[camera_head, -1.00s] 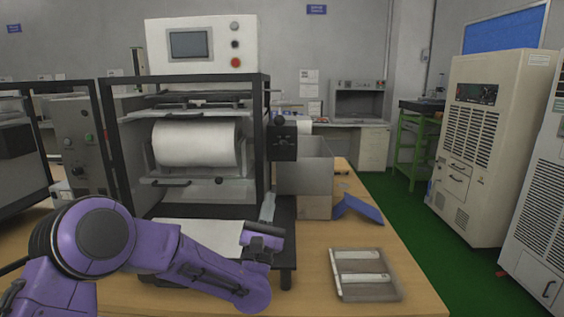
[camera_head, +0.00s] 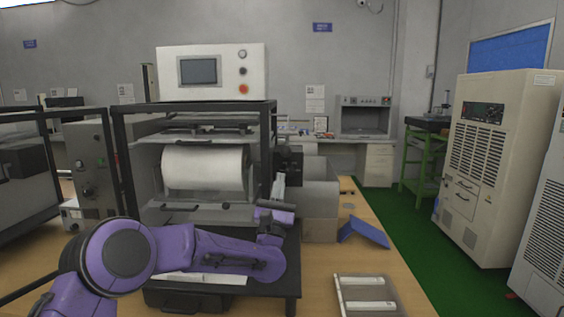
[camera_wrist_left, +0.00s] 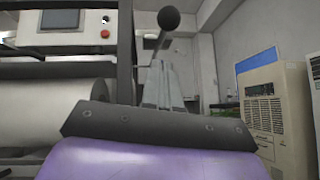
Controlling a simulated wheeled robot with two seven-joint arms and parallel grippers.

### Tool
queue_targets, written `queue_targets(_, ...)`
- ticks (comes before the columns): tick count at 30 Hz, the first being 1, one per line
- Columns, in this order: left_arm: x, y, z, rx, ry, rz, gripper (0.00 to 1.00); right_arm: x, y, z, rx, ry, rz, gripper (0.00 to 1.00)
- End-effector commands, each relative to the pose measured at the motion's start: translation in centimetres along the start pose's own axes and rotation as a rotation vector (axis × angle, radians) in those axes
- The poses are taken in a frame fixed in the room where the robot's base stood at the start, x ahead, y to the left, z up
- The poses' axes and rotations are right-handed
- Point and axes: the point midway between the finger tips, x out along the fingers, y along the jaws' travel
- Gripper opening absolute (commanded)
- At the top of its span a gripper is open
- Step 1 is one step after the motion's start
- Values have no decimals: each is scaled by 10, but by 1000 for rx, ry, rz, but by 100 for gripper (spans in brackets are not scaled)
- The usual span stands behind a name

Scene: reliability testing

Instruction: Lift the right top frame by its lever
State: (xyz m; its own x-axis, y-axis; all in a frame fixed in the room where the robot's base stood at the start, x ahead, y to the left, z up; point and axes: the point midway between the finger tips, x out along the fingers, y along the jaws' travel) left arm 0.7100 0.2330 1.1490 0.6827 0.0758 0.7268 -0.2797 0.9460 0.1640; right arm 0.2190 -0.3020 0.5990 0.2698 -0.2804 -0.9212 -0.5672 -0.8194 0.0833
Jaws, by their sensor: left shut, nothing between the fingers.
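The machine with a black frame (camera_head: 124,160) holds a wide white roll (camera_head: 203,168) and carries a white control box (camera_head: 212,72) on top. In the left wrist view a dark lever with a round ball end (camera_wrist_left: 168,18) rises just beyond the fingertips of my left gripper (camera_wrist_left: 163,68). The gripper is shut and empty, pointing up and forward, and the lever is not between its fingers. In the head view my left gripper (camera_head: 279,184) is at the machine's right front post, and the lever is hard to make out there. My right gripper is not in view.
A grey box (camera_head: 320,208) stands right of the machine, with a blue angled piece (camera_head: 364,232) beside it. A shallow tray (camera_head: 341,300) lies at the table's front right. The wooden table (camera_head: 388,250) is bare between them. Beige cabinets (camera_head: 490,165) stand further right.

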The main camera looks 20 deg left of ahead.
Motion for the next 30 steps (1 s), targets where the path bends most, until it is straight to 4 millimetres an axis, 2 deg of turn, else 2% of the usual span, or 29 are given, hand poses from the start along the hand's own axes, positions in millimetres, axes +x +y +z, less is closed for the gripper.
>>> queue_targets(1,11,1,11,-1,-1,0,0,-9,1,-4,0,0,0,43)
queue_targets(6,24,0,26,-1,-1,-1,0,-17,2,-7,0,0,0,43)
queue_targets(20,28,0,31,-1,4,0,0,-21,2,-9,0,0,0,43)
queue_targets(30,74,14,87,-18,151,-14,0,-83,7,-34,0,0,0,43)
